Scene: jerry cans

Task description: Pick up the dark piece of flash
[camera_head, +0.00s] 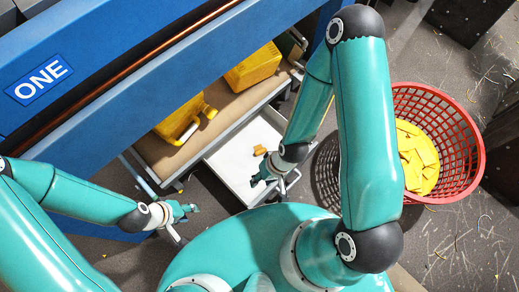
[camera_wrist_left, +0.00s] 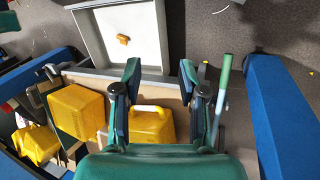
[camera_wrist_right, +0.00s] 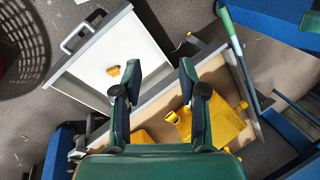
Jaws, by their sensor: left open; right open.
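The small dark orange-yellow piece of flash (camera_head: 259,150) lies in a white tray (camera_head: 232,160). It shows clear of the fingers in the left wrist view (camera_wrist_left: 123,40) and just left of the fingertips in the right wrist view (camera_wrist_right: 113,71). My right gripper (camera_head: 264,174) is open and empty, over the tray's near right side in the head view. It also shows in the right wrist view (camera_wrist_right: 160,66). My left gripper (camera_head: 188,210) is open and empty, left of the tray and apart from it; it also shows in the left wrist view (camera_wrist_left: 160,66).
Yellow jerry cans (camera_head: 253,66) (camera_head: 182,122) lie on the brown shelf (camera_head: 222,104) of the blue machine (camera_head: 110,70). A red basket (camera_head: 470,160) with yellow pieces (camera_head: 414,158) stands at right. Yellow scraps litter the grey floor.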

